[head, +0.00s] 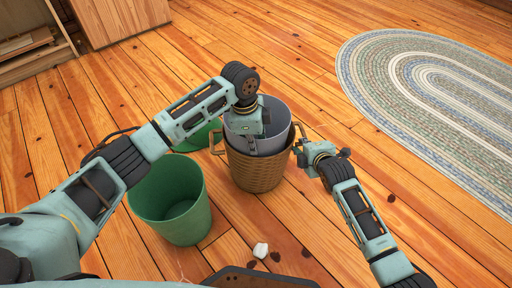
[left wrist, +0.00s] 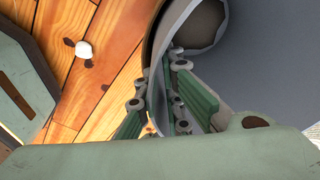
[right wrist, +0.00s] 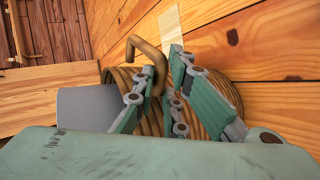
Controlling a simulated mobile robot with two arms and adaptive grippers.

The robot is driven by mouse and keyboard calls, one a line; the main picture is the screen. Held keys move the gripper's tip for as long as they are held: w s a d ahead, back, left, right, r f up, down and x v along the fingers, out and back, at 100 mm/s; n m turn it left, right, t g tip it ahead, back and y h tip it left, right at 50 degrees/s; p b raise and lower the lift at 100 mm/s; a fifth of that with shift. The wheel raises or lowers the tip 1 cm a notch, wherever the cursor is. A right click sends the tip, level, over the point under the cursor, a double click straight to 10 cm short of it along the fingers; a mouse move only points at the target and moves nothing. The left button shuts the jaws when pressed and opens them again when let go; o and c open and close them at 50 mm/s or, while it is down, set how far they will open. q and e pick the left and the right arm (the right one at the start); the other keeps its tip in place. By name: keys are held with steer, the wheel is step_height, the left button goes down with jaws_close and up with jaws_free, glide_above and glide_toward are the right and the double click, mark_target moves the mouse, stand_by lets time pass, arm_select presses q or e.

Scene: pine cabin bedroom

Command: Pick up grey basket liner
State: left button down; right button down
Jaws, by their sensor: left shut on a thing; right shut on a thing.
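The grey basket liner (head: 272,144) sits inside a brown wicker basket (head: 256,172), its upper part showing above the basket's rim. My left gripper (head: 252,146) is shut on the liner's near wall; in the left wrist view the grey liner (left wrist: 268,70) fills the right side, with fingers on both sides of its wall. My right gripper (head: 303,152) is shut on the basket's right handle, a curved tan loop (right wrist: 150,52) in the right wrist view. The liner (right wrist: 84,110) sticks out of the basket there.
A white crumpled piece (head: 260,250) lies on the floor in front. An oval braided rug (head: 430,100) lies right. Plank floor behind the basket is clear.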

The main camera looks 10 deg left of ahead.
arm_select(q)
steer(key=shift+r, duration=0.1)
stand_by(0.6)
step_height(320, 180, up, 28)
stand_by(0.4)
arm_select(e)
steer(key=c, duration=1.7)
jaws_free()
steer(key=shift+s, duration=0.1)
